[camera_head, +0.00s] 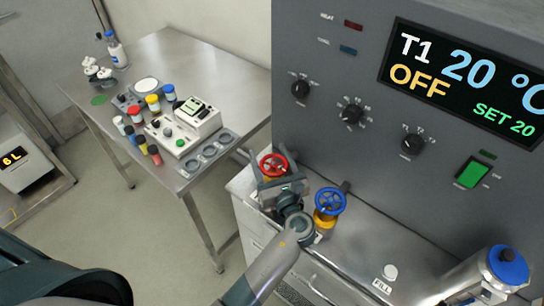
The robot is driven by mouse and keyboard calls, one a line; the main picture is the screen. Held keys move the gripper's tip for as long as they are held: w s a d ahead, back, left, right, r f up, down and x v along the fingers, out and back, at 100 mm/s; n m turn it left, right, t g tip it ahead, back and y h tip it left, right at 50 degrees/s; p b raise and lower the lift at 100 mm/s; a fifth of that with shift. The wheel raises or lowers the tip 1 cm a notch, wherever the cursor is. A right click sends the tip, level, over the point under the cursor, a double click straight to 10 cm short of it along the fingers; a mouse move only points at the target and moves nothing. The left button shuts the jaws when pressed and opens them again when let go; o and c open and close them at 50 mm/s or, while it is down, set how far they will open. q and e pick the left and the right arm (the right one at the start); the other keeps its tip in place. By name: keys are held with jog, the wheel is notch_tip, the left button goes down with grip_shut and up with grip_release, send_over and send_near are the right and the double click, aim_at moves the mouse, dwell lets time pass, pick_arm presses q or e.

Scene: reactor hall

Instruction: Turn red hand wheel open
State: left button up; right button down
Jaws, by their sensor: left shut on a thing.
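The red hand wheel (273,164) stands on a valve at the left end of the steel bench top, in front of the large grey panel. My left gripper (277,180) is at the red wheel, with its arm reaching up from below. It is shut on the red wheel, though the gripper body hides the near side of the wheel and the valve beneath. A blue hand wheel (330,201) on a yellow-brown valve body stands just right of the gripper. My right gripper is not in view.
The grey panel (330,40) with knobs, a green switch (473,172) and a display reading "T1 20", "OFF" rises behind. A blue-capped cylinder (508,265) stands at lower right. A steel side table (190,60) with jars and instruments is at left.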

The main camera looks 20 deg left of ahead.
pick_arm(q)
jog(key=shift+s+a+n+g+y, duration=0.1)
jog(key=shift+n+g+y, duration=0.3)
jog(key=shift+y, duration=0.1)
jog(key=o, duration=1.1)
jog(key=shift+c, duration=0.2)
